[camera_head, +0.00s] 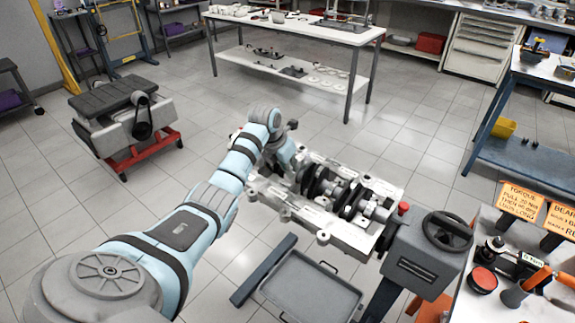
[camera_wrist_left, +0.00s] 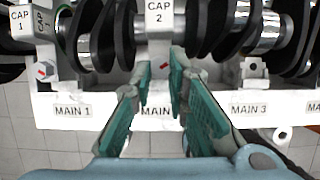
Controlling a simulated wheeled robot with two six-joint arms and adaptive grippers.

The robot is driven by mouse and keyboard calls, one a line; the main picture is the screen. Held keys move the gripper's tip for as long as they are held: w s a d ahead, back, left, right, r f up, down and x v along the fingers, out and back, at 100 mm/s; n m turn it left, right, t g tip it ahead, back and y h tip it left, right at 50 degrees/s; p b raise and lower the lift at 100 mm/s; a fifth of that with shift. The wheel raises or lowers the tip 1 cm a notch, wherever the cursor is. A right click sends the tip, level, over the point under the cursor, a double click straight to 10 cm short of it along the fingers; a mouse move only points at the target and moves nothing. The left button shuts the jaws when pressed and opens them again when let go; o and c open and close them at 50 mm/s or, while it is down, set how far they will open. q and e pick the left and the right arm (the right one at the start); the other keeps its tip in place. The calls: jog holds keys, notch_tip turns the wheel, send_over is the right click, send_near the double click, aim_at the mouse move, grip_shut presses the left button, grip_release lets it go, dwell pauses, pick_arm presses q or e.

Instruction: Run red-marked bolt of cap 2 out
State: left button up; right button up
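The engine block (camera_head: 330,238) lies crank-side up on its stand, with the crankshaft (camera_head: 315,180) in it. In the left wrist view, cap 2 (camera_wrist_left: 159,18) carries a white label, and a small red mark (camera_wrist_left: 165,67) shows at its near end. My left gripper (camera_wrist_left: 160,75) is open there, its teal fingers on either side of the marked end. I cannot tell whether they touch the bolt, and the bolt itself is hard to make out. In the head view the left gripper (camera_head: 297,162) is over the block's far left part, mostly hidden by my wrist. My right gripper is out of view.
Cap 1 (camera_wrist_left: 20,22) has another red mark (camera_wrist_left: 42,68). Crank webs flank cap 2 closely. A grey tray (camera_head: 312,295) is below the block. A bench with signs and tools (camera_head: 500,300) stands at right. Open floor lies behind the block.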

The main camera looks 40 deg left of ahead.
pick_arm(q)
jog(key=o, duration=0.3)
jog(key=shift+o, duration=0.2)
jog(key=v, duration=1.2)
